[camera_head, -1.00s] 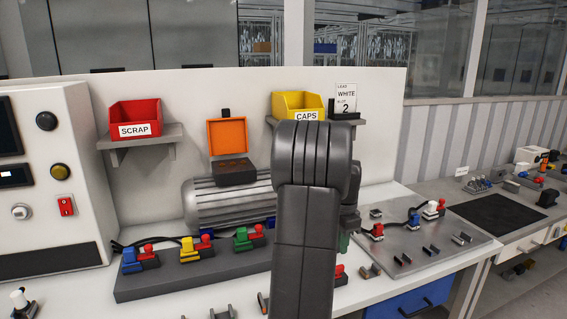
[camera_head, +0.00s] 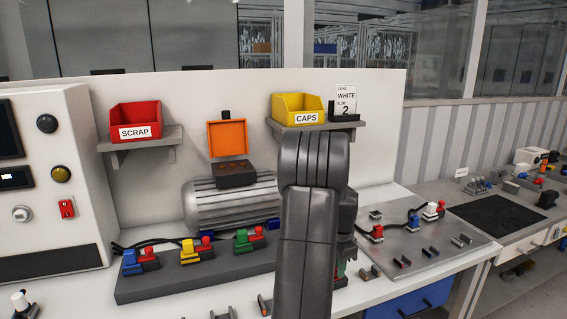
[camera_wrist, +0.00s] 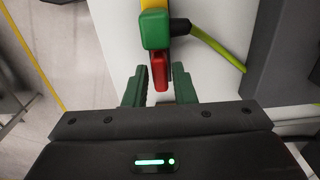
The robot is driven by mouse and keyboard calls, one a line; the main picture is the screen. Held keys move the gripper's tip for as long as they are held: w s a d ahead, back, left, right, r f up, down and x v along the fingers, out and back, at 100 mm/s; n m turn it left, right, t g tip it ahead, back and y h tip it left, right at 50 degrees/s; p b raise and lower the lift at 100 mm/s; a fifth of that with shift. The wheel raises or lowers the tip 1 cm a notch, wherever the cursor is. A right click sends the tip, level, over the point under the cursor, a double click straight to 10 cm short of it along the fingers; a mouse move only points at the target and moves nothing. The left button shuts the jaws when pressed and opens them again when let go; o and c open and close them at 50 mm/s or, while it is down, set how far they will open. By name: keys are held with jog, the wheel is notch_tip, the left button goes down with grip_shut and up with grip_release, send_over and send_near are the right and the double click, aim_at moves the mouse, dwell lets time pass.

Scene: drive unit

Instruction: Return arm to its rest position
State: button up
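My arm (camera_head: 305,225) stands upright in the middle of the head view and hides most of my gripper behind it. In the wrist view, the two green fingers of my gripper (camera_wrist: 159,72) are apart. A red piece (camera_wrist: 158,74) shows in the gap between the fingertips, with a green block (camera_wrist: 154,28) beyond it. I see a gap between the red piece and the right finger; whether it touches the left finger I cannot tell.
A dark rail with blue (camera_head: 131,262), yellow (camera_head: 189,250) and green (camera_head: 242,240) connectors lies left of my arm. A motor (camera_head: 215,205) stands behind it. A metal plate (camera_head: 455,235) is at right. Shelves hold a red scrap bin (camera_head: 135,117) and yellow caps bin (camera_head: 298,106).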

jog(key=shift+n, duration=0.5)
jog(key=shift+r+n, duration=0.1)
jog(key=shift+n, duration=0.7)
jog(key=shift+n+p, duration=0.4)
jog(key=shift+n, duration=1.6)
